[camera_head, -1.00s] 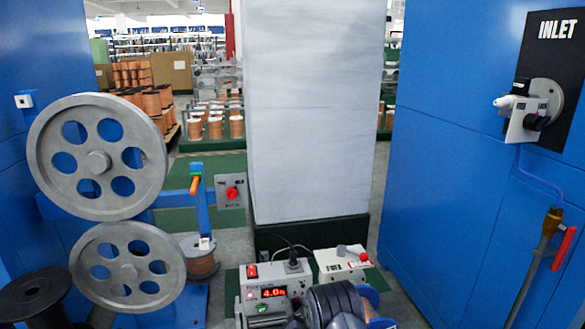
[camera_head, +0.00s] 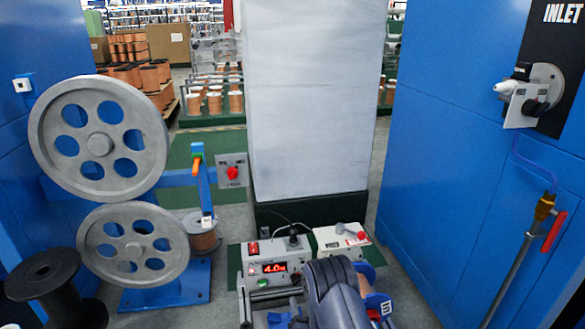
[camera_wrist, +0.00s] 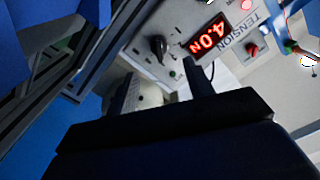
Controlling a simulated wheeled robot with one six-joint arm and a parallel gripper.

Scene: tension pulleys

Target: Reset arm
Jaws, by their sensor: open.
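Two grey pulleys with round holes stand at the left in the head view: a large upper pulley (camera_head: 98,142) and a smaller lower pulley (camera_head: 112,229). The grey tension box (camera_head: 258,250) at bottom centre has a red display reading 4.0; it also shows tilted in the wrist view (camera_wrist: 180,22), with a black knob. My dark arm is folded low in front of this box in the head view. My gripper (camera_wrist: 160,90) is open in the wrist view, its two dark fingers pointing toward the box. I see nothing held between them.
A white box with a red knob (camera_head: 340,239) stands beside the tension box. A black spool (camera_head: 45,275) is at lower left. A grey pillar (camera_head: 312,100) rises behind the boxes. A blue cabinet (camera_head: 440,150) with a red-handled valve (camera_head: 553,232) bounds the right.

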